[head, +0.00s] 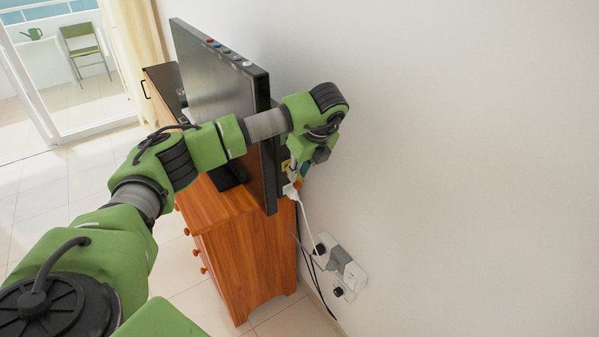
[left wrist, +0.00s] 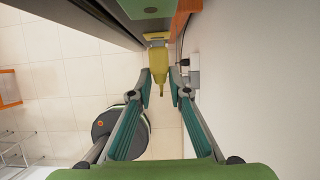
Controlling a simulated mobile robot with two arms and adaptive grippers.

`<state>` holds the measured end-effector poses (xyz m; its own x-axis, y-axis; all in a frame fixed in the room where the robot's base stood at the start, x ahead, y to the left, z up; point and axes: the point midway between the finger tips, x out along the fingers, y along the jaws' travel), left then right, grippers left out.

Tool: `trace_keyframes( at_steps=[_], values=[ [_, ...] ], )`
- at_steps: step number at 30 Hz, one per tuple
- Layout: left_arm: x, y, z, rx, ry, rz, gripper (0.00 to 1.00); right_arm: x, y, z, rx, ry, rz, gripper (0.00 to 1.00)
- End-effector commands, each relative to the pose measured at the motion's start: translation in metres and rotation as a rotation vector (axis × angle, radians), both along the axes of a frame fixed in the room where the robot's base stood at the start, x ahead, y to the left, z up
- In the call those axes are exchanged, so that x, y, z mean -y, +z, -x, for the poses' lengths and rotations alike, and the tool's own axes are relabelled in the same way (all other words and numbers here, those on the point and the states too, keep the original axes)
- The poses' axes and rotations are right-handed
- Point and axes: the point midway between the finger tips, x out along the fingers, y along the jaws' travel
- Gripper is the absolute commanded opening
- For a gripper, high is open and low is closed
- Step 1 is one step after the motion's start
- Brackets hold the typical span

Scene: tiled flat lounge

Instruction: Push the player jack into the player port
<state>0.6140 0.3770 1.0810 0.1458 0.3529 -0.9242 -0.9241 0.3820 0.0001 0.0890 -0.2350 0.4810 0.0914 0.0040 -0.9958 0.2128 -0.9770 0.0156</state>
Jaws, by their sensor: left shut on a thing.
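My left gripper (head: 297,174) is behind the edge of the television (head: 218,80), close to the wall. In the left wrist view its two fingers (left wrist: 160,84) are closed around a yellow jack (left wrist: 157,62), seemingly the player jack. The jack points away from my wrist, towards a paler yellow piece (left wrist: 155,36) at the back of the television, which may be the player port. The two look very close or touching; I cannot tell how far the jack is in. In the head view the arm and gripper mostly hide this spot. My right gripper is not in view.
The television stands on a wooden cabinet (head: 242,255) near the white wall (head: 450,150). A white cable (head: 305,222) and dark cables hang behind it, by a wall socket with plugs (head: 342,262). A glass door and green chair (head: 84,48) are far left.

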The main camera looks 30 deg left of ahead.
Motion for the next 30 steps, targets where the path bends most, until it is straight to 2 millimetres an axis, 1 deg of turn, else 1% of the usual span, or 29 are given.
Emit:
trace_keyframes(
  at_steps=[11,29,30],
  values=[
    [-0.001,0.0,-0.001,0.001,0.0,0.0,0.0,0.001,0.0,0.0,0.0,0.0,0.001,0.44],
    [-0.012,0.0,-0.005,0.0,0.001,0.0,0.0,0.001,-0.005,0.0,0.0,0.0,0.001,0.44],
    [-0.012,0.0,-0.005,0.001,0.0,0.0,0.2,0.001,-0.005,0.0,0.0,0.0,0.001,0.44]
  ],
)
